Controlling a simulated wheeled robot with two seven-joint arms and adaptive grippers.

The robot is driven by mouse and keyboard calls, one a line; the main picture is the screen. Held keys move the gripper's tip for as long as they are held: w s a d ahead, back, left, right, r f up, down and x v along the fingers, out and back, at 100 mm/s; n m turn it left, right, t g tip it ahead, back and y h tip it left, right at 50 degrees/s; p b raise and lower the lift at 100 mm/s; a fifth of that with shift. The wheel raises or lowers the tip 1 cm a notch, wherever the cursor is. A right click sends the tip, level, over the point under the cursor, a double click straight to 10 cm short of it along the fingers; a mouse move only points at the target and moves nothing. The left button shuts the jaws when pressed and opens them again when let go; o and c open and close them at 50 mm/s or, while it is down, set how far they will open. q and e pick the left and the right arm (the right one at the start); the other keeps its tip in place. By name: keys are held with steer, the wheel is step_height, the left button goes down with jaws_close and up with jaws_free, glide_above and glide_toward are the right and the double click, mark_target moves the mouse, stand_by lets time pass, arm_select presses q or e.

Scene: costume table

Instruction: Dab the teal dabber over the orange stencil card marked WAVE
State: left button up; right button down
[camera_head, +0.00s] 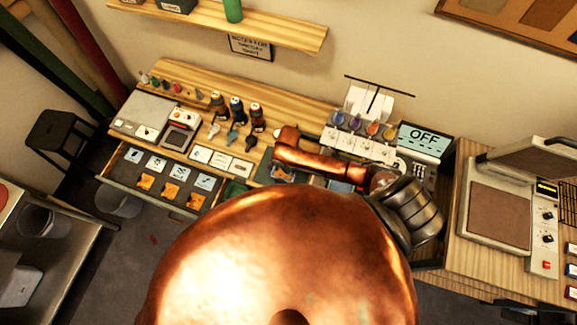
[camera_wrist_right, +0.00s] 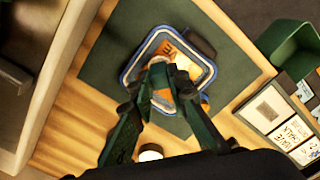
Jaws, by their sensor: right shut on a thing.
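In the wrist view my right gripper (camera_wrist_right: 160,72) has its green fingers closed over a blue-rimmed tray (camera_wrist_right: 208,72). An orange card (camera_wrist_right: 167,48) lies at the fingertips inside the tray and appears gripped; its marking is not readable. A pale patch shows beside it. In the head view the tray (camera_head: 283,173) is partly covered by my copper arm. A teal dabber (camera_head: 232,137) appears to lie on the table between two other dabbers, below several bottles. My left gripper is not in view.
An open drawer (camera_head: 120,183) holds white-blue cards (camera_head: 157,163) and several orange cards (camera_head: 170,190). Labelled cards (camera_head: 220,160) lie left of the tray. A green bin (camera_wrist_right: 290,50) is near the tray.

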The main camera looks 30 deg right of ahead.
steer(key=shift+s+f+p, duration=0.1)
steer(key=shift+s+p, duration=0.05)
steer(key=shift+p, duration=0.15)
stand_by(1.2)
steer(key=shift+r+p, duration=0.75)
steer(key=shift+r, duration=2.85)
steer(key=shift+f, duration=0.1)
steer(key=shift+w+a+f+b, duration=0.1)
steer(key=shift+w+f+b, duration=0.3)
steer(key=shift+f, duration=0.55)
steer(key=shift+w+f+b, duration=0.2)
steer(key=shift+f+b, duration=0.3)
steer(key=shift+f, duration=0.5)
steer(key=shift+w+a+f+b, duration=0.1)
steer(key=shift+w+f+b, duration=0.3)
steer(key=shift+f, duration=0.55)
steer(key=shift+s+f, duration=0.1)
steer(key=shift+f, duration=0.4)
steer(key=shift+s, duration=0.15)
